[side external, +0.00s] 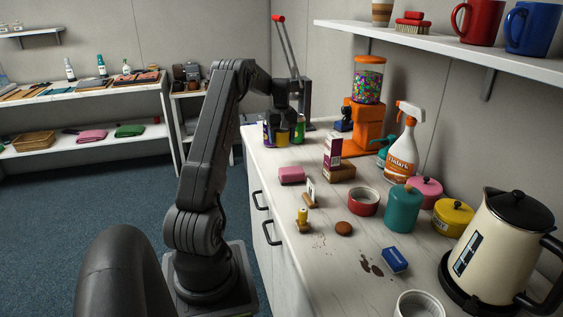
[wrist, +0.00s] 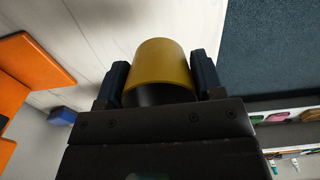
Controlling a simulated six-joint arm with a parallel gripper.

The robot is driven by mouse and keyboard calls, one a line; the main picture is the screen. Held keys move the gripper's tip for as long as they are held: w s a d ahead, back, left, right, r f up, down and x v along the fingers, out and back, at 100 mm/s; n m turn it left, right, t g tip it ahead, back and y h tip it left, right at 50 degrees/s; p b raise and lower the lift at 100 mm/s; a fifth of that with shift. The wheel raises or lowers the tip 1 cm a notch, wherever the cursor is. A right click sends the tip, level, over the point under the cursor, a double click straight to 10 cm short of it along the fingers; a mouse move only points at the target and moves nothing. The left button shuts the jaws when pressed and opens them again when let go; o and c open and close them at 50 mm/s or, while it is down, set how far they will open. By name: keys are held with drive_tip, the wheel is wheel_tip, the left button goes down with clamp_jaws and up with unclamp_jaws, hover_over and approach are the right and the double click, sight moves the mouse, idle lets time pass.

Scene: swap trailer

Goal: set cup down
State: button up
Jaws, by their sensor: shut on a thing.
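My gripper (side external: 284,117) is at the far end of the white counter (side external: 262,160). It is shut on a yellow cup (wrist: 162,62), with one dark finger on each side of it in the wrist view. In the side view the yellow cup (side external: 282,138) shows just below the gripper, close to the counter's left edge. I cannot tell whether its base touches the counter. A green cup-like thing (side external: 299,132) and a purple one (side external: 267,134) show on either side of it, partly covered by the fingers.
An orange candy dispenser (side external: 363,120) stands to the right of my gripper. A pink block (side external: 291,175), a small box (side external: 333,152) and a spray bottle (side external: 403,150) stand nearer. A red-handled lever (side external: 288,45) rises behind. Beyond the counter's left edge is blue floor (side external: 75,205).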

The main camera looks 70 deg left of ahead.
sight(282, 163)
wheel_tip(282, 163, down, 7)
drive_tip(key=shift+f, duration=0.2)
drive_tip(key=shift+f, duration=0.1)
drive_tip(key=o, duration=1)
drive_tip(key=shift+c, duration=0.2)
